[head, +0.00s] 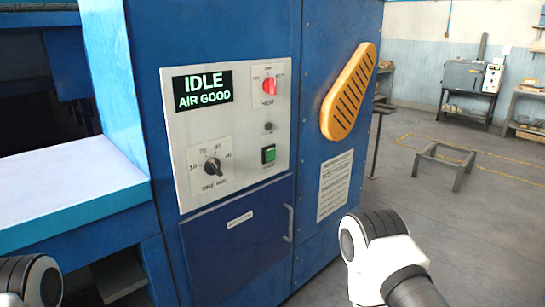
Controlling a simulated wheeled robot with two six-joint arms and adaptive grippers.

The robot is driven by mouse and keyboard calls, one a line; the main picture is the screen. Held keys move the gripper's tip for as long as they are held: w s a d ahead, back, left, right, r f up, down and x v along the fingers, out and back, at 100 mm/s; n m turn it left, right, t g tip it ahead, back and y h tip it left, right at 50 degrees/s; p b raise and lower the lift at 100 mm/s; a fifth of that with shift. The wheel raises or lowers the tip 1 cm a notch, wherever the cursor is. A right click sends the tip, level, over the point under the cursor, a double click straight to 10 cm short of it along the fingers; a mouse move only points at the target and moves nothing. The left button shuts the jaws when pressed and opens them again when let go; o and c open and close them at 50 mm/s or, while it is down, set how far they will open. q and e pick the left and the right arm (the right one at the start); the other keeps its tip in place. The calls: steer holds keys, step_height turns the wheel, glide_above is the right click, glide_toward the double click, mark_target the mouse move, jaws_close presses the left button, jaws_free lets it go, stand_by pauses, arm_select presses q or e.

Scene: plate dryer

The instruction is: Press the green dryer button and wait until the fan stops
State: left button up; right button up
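The green dryer button (269,154) is a square push button in a dark frame, low on the right of the grey control panel (240,190). The panel is on the front of the blue dryer (220,35). A display (203,89) on the panel reads "IDLE" and "AIR GOOD" in green letters. Parts of my two arms show at the bottom left and bottom right, both apart from the button. Neither gripper's fingers show. The fan itself cannot be seen.
The panel also has a red rotary switch (269,87), a small dark knob (268,127) and a black timer dial (212,166). A slotted yellow guard (350,92) sticks out at the right. A pale shelf (70,185) juts out at the left. Open floor lies right.

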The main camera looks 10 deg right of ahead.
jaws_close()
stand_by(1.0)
